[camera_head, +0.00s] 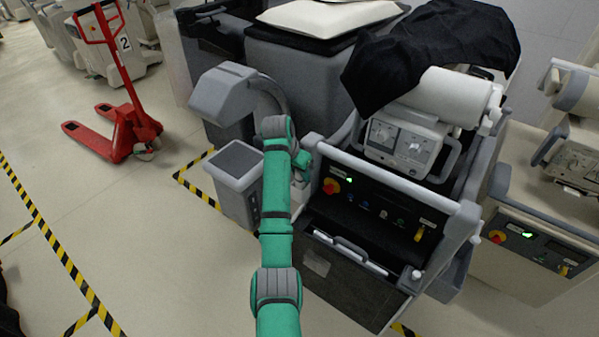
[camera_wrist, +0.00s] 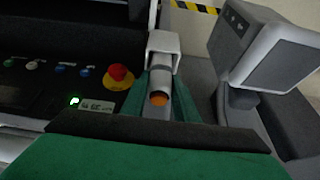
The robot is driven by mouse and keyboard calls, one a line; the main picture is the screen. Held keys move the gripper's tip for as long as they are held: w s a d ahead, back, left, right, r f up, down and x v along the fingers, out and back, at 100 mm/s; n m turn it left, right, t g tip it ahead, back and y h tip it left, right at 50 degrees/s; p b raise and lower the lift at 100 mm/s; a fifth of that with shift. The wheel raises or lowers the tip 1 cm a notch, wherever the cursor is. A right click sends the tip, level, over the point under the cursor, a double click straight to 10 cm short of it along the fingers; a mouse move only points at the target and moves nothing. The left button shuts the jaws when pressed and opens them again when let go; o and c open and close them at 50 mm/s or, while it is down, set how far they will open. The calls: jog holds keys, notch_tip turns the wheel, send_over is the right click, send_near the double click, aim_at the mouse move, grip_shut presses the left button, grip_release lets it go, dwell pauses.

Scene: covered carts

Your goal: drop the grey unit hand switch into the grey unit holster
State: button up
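The grey unit hand switch (camera_wrist: 162,84) is a pale grey stick with an orange button end, seen in the wrist view. My gripper (camera_wrist: 164,86) has its green fingers closed along both sides of it. The grey unit holster (camera_wrist: 163,43) is a pale square tube just beyond the switch, beside the unit's black panel. The switch's far end overlaps the holster in the picture; I cannot tell whether it is inside. In the head view my gripper (camera_head: 303,164) is at the grey unit's left front corner, and my arm and wrist hide most of the switch and holster.
The grey unit's black panel (camera_head: 375,206) carries a red emergency knob (camera_wrist: 118,77) close left of the fingers. A grey pedestal (camera_head: 238,166) stands close left of my arm. A second cart (camera_head: 540,240) is at right. A red pallet truck (camera_head: 118,120) stands at upper left; floor at left is clear.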

jog(key=o, duration=0.4)
jog(key=shift+c, duration=0.2)
jog(key=shift+r, duration=0.15)
jog(key=shift+r, duration=0.4)
jog(key=v, duration=1.2)
jog(key=shift+r, duration=0.15)
jog(key=shift+w+d, duration=0.1)
